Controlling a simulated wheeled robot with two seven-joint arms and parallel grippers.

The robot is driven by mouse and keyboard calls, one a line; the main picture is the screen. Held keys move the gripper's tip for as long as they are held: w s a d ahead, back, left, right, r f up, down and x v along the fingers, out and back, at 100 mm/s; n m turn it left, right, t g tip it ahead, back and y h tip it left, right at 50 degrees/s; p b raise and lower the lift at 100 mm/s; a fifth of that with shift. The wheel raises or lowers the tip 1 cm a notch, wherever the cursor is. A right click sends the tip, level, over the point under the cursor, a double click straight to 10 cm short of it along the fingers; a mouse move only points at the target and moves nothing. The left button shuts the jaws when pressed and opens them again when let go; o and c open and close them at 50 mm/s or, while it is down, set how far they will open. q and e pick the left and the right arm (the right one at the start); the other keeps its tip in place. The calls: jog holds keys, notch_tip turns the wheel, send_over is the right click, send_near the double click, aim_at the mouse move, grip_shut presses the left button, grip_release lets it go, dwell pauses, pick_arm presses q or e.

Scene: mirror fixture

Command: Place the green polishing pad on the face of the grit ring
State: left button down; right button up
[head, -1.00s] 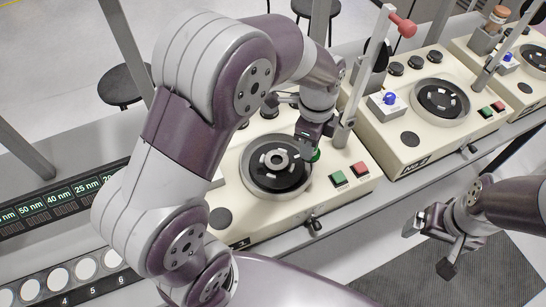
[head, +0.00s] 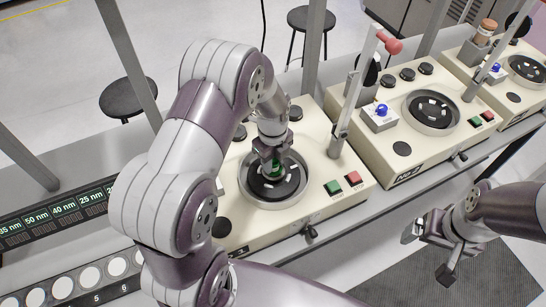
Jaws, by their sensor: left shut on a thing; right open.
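My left gripper (head: 273,160) is shut on the green polishing pad (head: 276,171). It holds the pad over the middle of the nearest machine's round black turntable (head: 262,194), which has pale pieces around it. Only a little green shows below the fingers. I cannot tell whether the pad touches anything below it. The grit ring at the turntable's centre is hidden by the gripper and pad. My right gripper (head: 428,250) is open and empty at the lower right, away from the machines.
The nearest machine has a green button (head: 333,188) and a red button (head: 353,178). A second machine (head: 400,165) stands beyond. A tray of white discs (head: 90,277) lies at lower left.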

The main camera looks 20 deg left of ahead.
pick_arm(q)
jog(key=shift+w+f, duration=0.1)
jog(key=shift+f, duration=0.15)
jog(key=c, duration=0.9)
grip_release()
jog(key=shift+c, duration=0.2)
jog(key=shift+o, duration=0.6)
jog(key=shift+r, duration=0.25)
notch_tip(320, 180, up, 12)
jog(key=f+b, duration=0.1)
jog(key=b, duration=0.1)
jog(key=s+d+f+n, duration=0.1)
jog(key=s+n, duration=0.5)
jog(key=n, duration=0.5)
jog(key=s+d+f+n+t, duration=0.1)
jog(key=s+n, duration=0.6)
jog(key=n, duration=0.5)
jog(key=shift+d, duration=0.2)
